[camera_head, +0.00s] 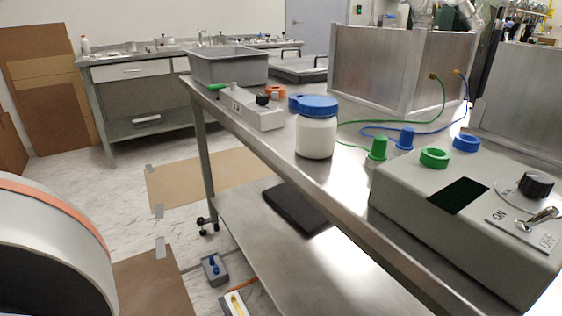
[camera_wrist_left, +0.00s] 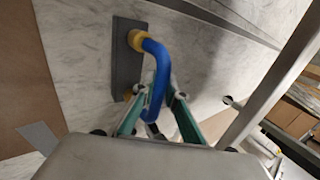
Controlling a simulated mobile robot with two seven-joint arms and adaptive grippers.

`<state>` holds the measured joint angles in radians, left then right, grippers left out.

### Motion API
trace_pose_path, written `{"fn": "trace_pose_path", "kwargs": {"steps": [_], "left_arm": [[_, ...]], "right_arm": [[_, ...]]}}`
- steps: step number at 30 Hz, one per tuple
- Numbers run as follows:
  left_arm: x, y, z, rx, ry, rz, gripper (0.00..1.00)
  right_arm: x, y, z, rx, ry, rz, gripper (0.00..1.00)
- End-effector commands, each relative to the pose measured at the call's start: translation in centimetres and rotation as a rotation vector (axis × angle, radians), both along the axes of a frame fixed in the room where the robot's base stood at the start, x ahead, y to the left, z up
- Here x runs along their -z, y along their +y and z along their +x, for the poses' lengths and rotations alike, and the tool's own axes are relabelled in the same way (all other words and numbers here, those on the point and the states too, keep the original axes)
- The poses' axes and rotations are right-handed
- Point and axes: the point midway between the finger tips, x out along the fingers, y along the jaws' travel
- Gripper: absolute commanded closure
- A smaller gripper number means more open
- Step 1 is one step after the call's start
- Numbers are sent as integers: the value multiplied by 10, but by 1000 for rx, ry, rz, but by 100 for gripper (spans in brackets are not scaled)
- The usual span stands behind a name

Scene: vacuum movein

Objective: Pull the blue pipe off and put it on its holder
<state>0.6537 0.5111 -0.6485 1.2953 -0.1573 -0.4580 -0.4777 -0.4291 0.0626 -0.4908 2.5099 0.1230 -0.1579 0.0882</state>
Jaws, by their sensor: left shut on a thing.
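The blue pipe (camera_wrist_left: 156,56) shows in the left wrist view as a bent blue tube. Its upper end meets a yellow ring (camera_wrist_left: 138,39) on a dark grey plate (camera_wrist_left: 126,66). A second yellow ring (camera_wrist_left: 129,93) shows lower on the plate, partly at its edge. My left gripper (camera_wrist_left: 160,94) has green-sided fingers and is shut on the lower part of the pipe, which hides some of the grip. Whether the upper end is seated in the ring or just over it, I cannot tell. Neither gripper shows in the head view.
A steel table (camera_head: 345,185) carries a white jar (camera_head: 315,135), a grey control box (camera_head: 470,205) and a metal chamber (camera_head: 385,75) with thin blue and green lines. A grey block with blue pegs (camera_head: 214,268) sits on the floor. A table leg (camera_wrist_left: 270,85) stands right of my left gripper.

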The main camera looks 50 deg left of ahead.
Motion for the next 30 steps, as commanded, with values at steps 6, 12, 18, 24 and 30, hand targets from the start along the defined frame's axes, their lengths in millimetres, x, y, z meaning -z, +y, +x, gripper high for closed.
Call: {"fn": "trace_pose_path", "kwargs": {"steps": [6,12,18,24,30], "left_arm": [[-1,0,2,0,-3,0,100],[-1,0,1,-1,-2,-1,100],[4,0,1,-1,-1,-1,100],[8,-1,1,-1,-1,-1,100],[8,-1,2,-1,-3,-1,100]], "right_arm": [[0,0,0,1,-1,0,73],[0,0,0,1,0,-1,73],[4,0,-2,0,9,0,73],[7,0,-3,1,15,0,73],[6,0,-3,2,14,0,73]]}}
